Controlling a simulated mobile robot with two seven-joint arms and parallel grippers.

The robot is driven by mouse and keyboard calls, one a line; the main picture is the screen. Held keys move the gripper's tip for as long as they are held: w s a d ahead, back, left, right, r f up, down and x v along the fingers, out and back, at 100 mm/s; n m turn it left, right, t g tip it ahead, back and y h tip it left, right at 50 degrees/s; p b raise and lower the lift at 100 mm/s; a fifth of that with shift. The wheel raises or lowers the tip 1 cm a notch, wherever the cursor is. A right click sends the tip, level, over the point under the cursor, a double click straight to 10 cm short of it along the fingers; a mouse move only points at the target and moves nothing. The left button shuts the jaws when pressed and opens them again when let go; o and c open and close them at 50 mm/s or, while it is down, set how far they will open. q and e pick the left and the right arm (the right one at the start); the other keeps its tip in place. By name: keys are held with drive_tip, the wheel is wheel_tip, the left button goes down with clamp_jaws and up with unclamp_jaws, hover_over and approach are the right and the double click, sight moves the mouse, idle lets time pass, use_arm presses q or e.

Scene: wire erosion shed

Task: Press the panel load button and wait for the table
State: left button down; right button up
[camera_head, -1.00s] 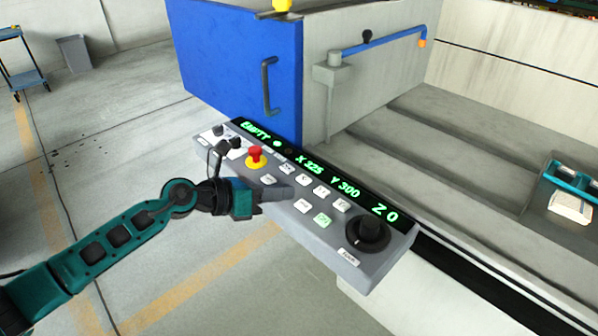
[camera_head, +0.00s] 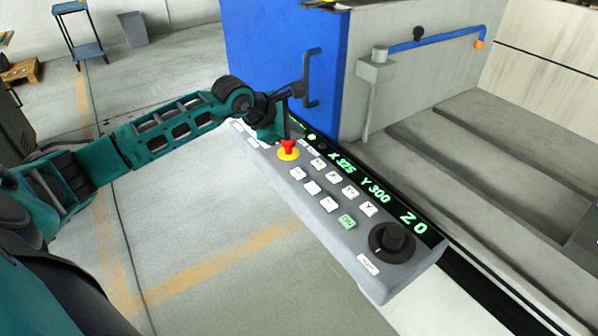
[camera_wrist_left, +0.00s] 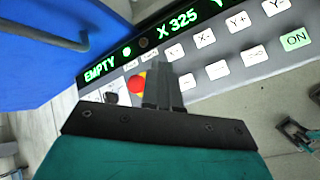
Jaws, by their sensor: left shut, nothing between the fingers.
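The grey control panel (camera_head: 372,268) slants across the middle of the head view, with a display reading X 325, Y 300, Z 0. The wrist view shows EMPTY on the display (camera_wrist_left: 100,70) beside a green lamp. The panel has white buttons (camera_head: 312,187), a green ON button (camera_wrist_left: 295,40), a red emergency knob (camera_head: 288,147) on a yellow base and a black dial (camera_head: 392,240). My left gripper (camera_head: 286,128) is shut and empty over the panel's far left end, partly hiding the controls there. I cannot make out a load label.
A blue door (camera_head: 270,60) with a dark handle (camera_head: 312,78) stands just behind the panel's left end, close to my left gripper. A blue pipe (camera_head: 430,40) and the grey machine bed (camera_head: 450,140) lie to the right.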

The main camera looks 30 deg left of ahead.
use_arm(q)
drive_tip(key=b, duration=0.5)
hover_over(295, 174)
wheel_tip(295, 174, down, 8)
drive_tip(key=shift+d+r, duration=0.1)
drive_tip(key=shift+f+b, duration=0.35)
drive_tip(key=shift+f, duration=0.15)
drive_tip(key=shift+f, duration=0.15)
idle(1.2)
drive_tip(key=shift+f+b, duration=0.25)
drive_tip(key=shift+b, duration=0.15)
